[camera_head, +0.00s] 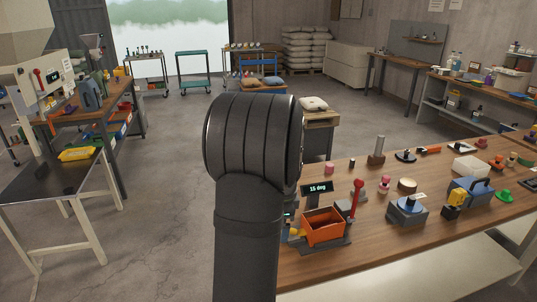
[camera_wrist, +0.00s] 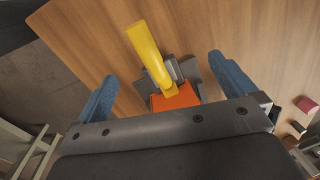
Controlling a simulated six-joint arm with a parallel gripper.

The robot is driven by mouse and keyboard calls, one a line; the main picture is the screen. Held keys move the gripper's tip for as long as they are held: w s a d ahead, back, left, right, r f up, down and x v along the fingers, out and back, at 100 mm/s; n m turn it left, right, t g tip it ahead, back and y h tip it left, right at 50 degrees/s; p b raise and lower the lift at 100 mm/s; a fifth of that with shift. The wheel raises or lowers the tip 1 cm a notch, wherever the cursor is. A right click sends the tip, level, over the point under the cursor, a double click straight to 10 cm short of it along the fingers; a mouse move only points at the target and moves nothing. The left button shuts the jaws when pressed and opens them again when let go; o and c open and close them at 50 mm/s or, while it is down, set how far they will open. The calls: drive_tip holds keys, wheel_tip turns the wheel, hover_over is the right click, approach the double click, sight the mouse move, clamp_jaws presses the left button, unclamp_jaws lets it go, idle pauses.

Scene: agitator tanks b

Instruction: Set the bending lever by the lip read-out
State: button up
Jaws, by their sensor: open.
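A small bending device with an orange tray-like part (camera_head: 322,227) stands on the wooden bench. Its dark read-out (camera_head: 317,188) shows "15 deg". A red-knobbed lever (camera_head: 356,190) stands nearly upright at its right side. A yellow handle (camera_head: 297,233) shows at its left, partly hidden by my arm. In the wrist view, the yellow handle (camera_wrist: 148,52) slants between the two blue fingers of my gripper (camera_wrist: 161,66), with space on both sides. My gripper is open and holds nothing. The orange part (camera_wrist: 176,97) shows below the handle. My gripper is hidden in the head view.
The wooden bench (camera_head: 300,268) holds a blue device (camera_head: 407,211), another blue box (camera_head: 471,191), a pink knobbed piece (camera_head: 384,182) and several small parts to the right. A metal table (camera_head: 60,185) stands at the left. The floor between is open.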

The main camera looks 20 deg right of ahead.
idle(0.4)
drive_tip(key=c, duration=0.4)
drive_tip(key=shift+s+d+f+m+y, duration=0.1)
drive_tip(key=shift+s+d+m+y, duration=0.1)
drive_tip(key=shift+d+m+y, duration=0.1)
drive_tip(key=c, duration=0.3)
drive_tip(key=d+m+y, duration=0.1)
drive_tip(key=s+d+m+t+y, duration=0.1)
drive_tip(key=s+d+m+y, duration=0.1)
drive_tip(key=shift+d+r+m, duration=0.25)
drive_tip(key=shift+d+m, duration=0.05)
drive_tip(key=c, duration=0.4)
drive_tip(key=s+d+r+m+t, duration=0.3)
drive_tip(key=s+d+m+t, duration=0.15)
drive_tip(key=d, duration=0.35)
drive_tip(key=s+d+r+m+t, duration=0.35)
drive_tip(key=d+t, duration=0.25)
drive_tip(key=d, duration=0.2)
drive_tip(key=s+d+r+m+t, duration=0.2)
drive_tip(key=s+d+m+t, duration=0.25)
drive_tip(key=d, duration=0.35)
hover_over(355, 201)
drive_tip(key=d+x, duration=0.1)
drive_tip(key=x, duration=0.2)
drive_tip(key=shift+s+a+r, duration=0.1)
drive_tip(key=shift+a+r, duration=0.05)
drive_tip(key=shift+r, duration=0.1)
